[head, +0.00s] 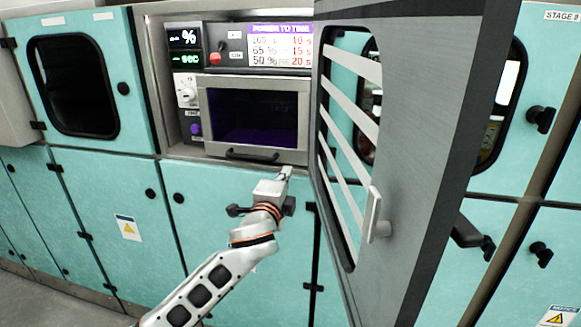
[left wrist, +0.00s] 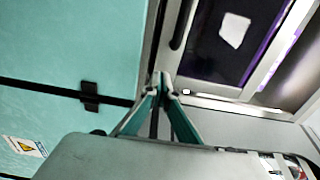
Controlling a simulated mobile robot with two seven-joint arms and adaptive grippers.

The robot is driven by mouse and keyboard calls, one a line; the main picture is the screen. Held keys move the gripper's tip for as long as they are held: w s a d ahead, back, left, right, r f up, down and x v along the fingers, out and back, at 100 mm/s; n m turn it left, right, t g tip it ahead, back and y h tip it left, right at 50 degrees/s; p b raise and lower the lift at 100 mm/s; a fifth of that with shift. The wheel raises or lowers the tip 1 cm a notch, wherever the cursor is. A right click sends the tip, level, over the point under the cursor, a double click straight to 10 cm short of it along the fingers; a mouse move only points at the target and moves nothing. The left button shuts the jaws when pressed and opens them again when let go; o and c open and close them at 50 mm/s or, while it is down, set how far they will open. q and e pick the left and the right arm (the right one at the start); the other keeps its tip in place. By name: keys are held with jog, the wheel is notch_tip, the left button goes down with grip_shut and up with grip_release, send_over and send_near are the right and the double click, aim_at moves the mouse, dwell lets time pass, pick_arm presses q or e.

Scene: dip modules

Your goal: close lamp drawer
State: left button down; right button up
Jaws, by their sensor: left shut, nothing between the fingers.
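The lamp drawer (head: 255,112) has a grey metal frame, a dark purple window and a black bar handle (head: 252,155) along its bottom edge. It sits below the control panel. I cannot tell for sure whether its front is flush with the cabinet. My left gripper (head: 286,171) is shut and empty, just below the drawer's lower right corner. In the left wrist view, the shut fingertips (left wrist: 160,76) point toward the drawer's frame, with the dark window (left wrist: 225,40) beyond and the handle (left wrist: 183,24) at its left. My right gripper is out of view.
A grey door (head: 430,130) with a slatted window stands open at the right of the drawer, close to my left gripper. Teal cabinet doors (head: 110,200) with black knobs line the wall. The control panel (head: 235,45) has displays, a dial and a settings chart.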

aim_at(292, 160)
pick_arm(q)
jog(key=shift+x, duration=2.45)
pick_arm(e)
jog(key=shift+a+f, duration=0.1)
